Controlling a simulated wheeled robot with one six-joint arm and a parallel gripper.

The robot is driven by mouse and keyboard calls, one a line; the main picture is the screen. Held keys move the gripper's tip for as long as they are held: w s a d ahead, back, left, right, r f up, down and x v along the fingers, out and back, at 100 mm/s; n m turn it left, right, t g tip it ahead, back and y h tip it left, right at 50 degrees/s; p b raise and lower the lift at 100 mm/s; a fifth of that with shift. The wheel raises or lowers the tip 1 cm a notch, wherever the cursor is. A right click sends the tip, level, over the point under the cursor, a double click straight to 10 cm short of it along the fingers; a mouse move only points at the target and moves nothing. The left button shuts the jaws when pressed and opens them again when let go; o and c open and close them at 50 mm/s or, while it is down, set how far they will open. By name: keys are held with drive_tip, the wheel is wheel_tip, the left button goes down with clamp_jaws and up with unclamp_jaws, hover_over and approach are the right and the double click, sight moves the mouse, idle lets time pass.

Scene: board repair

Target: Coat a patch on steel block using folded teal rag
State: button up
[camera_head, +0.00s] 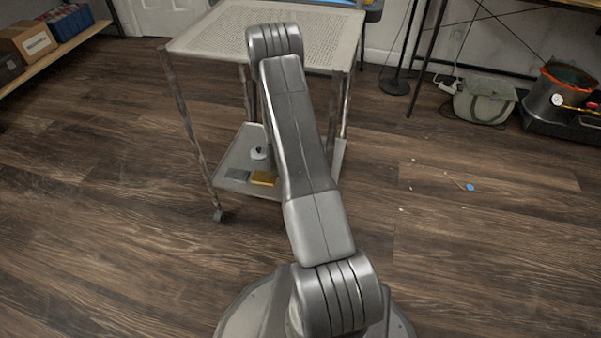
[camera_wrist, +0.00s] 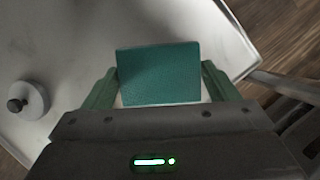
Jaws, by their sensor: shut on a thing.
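The folded teal rag (camera_wrist: 160,72) is a flat rectangle in the wrist view. My gripper (camera_wrist: 160,78) is shut on it, with one green finger at each side. Pale shelf surface shows around the rag. In the head view my own arm hides the gripper and the rag. A flat grey-blue piece (camera_head: 238,174) lies on the cart's lower shelf; I cannot tell whether it is the steel block. No steel block can be made out in the wrist view.
The cart's perforated top (camera_head: 210,38) is bare where visible. Its lower shelf (camera_head: 240,153) holds a white round container (camera_head: 258,153), also left in the wrist view (camera_wrist: 28,99), and a yellow piece (camera_head: 263,179). Rusty legs stand at the corners. Floor around is mostly clear.

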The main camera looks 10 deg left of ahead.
drive_tip(key=shift+f+b, duration=0.45)
drive_tip(key=shift+b, duration=0.1)
idle(1.4)
drive_tip(key=shift+r+p, duration=2.8)
drive_tip(key=shift+r, duration=0.7)
